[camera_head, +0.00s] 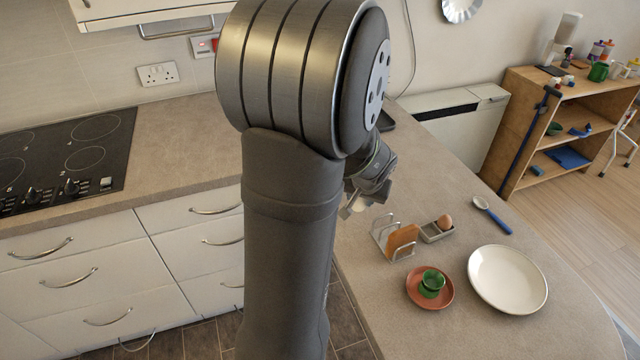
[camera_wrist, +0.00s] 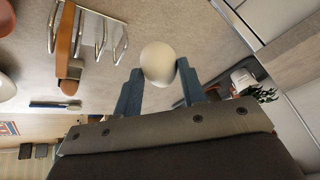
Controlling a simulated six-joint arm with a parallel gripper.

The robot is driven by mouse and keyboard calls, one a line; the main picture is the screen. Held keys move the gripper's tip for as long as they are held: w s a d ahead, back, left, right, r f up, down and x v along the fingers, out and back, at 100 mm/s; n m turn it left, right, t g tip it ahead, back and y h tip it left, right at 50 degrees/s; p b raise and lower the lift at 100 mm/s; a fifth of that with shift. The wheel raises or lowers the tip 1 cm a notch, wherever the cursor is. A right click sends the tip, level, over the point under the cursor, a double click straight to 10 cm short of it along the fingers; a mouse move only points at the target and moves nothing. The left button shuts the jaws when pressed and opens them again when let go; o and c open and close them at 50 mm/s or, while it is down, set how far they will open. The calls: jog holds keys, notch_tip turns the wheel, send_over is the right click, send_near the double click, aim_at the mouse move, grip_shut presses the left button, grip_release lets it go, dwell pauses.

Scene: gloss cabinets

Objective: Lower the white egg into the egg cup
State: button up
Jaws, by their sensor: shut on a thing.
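My gripper (camera_wrist: 160,72) is shut on the white egg (camera_wrist: 158,60), which sits between its two blue-grey fingertips in the wrist view. In the head view my gripper (camera_head: 358,203) is above the counter, left of and behind the toast rack, partly hidden by my arm. The green egg cup (camera_head: 432,284) stands upright on a terracotta saucer (camera_head: 413,290), nearer the camera and to the right of my gripper. No egg shows in the cup. The held egg is well apart from the cup.
A wire toast rack (camera_head: 380,238) with toast (camera_head: 402,242) stands between my gripper and the saucer. Bare counter lies in front of the saucer.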

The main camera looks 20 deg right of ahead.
jog(key=s+d, duration=0.2)
jog(key=s, duration=0.1)
jog(key=s+d+m, duration=0.1)
jog(key=s+d, duration=0.1)
jog(key=s, duration=0.2)
jog(key=s+d+m+h, duration=0.1)
jog(key=s+d, duration=0.2)
jog(key=shift+s+f, duration=0.3)
jog(key=shift+s, duration=0.1)
jog(key=shift+m+g+h, duration=0.5)
jog(key=shift+m+h, duration=0.1)
jog(key=shift+m, duration=0.3)
jog(key=shift+s+d+f, duration=0.1)
jog(key=shift+s+d, duration=0.55)
jog(key=shift+s, duration=1.2)
jog(key=shift+s+d+f, duration=0.1)
jog(key=shift+s+d, duration=0.5)
jog(key=shift+s, duration=1.3)
jog(key=shift+s+d+f, duration=0.1)
jog(key=shift+s+d, duration=0.55)
jog(key=shift+s, duration=1.2)
send_near(434, 277)
jog(key=shift+w+d+f, duration=0.3)
jog(key=shift+w+d, duration=0.3)
jog(key=shift+w, duration=0.05)
jog(key=shift+f, duration=1.65)
jog(key=o, duration=0.7)
jog(key=shift+o, duration=0.2)
